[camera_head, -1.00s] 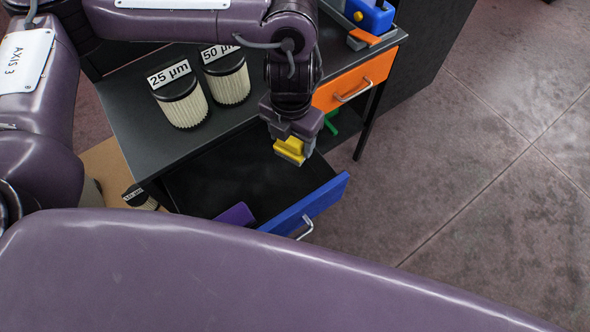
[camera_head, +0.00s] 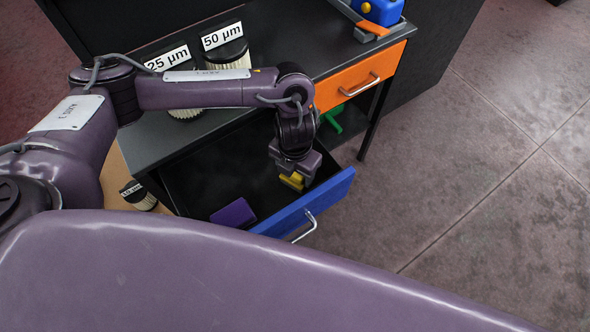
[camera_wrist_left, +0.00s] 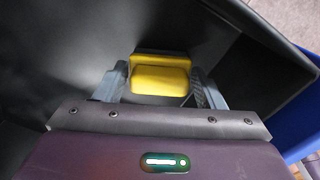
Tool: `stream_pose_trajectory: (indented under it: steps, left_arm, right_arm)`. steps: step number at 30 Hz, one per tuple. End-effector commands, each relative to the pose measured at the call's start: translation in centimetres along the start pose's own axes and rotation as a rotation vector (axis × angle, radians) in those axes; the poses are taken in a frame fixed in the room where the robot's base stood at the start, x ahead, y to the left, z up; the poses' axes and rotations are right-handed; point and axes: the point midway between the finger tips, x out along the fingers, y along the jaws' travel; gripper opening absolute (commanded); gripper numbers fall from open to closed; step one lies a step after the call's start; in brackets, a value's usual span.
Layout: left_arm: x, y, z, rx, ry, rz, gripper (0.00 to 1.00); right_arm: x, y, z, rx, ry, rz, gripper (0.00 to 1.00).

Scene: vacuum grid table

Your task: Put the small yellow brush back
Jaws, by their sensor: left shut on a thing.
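The small yellow brush (camera_head: 291,181) is between the fingers of my left gripper (camera_head: 297,178), which is shut on it. Both are over the open blue-fronted drawer (camera_head: 306,206), near its right end, low in the drawer space. The left wrist view shows the yellow brush (camera_wrist_left: 160,76) between the two grey fingers, with the dark drawer interior around it. I cannot tell whether the brush touches the drawer floor. My right gripper is not in view.
A purple block (camera_head: 233,213) lies in the drawer's left part. Filter cartridges labelled 25 µm (camera_head: 184,113) and 50 µm (camera_head: 227,50) stand on the dark table. An orange drawer (camera_head: 359,80) is shut. A blue object (camera_head: 378,10) stands at the table's back right.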

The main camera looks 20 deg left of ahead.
Motion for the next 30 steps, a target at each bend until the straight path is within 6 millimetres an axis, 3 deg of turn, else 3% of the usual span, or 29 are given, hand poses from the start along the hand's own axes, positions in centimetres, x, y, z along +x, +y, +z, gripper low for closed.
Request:
stream_pose_trajectory:
  steps: [5, 6, 10, 22, 30]
  left_arm:
    - [0.1, 0.0, 0.0, -0.001, 0.0, -0.001, 0.42]
    - [0.1, 0.0, 0.0, -0.001, 0.0, -0.001, 0.68]
    - [0.1, 0.0, 0.0, -0.001, 0.0, -0.001, 0.85]
    - [-0.9, 0.0, 0.1, 0.0, -0.002, -0.001, 0.85]
    - [-6.7, 0.0, 0.2, 0.003, -0.007, 0.001, 0.85]
  right_arm:
    - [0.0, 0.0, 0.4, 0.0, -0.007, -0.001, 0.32]
    - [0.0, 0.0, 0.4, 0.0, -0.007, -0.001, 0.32]
    - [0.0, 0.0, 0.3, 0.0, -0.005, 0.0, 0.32]
    - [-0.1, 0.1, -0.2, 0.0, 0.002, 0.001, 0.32]
    - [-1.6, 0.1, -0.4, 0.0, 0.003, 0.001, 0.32]
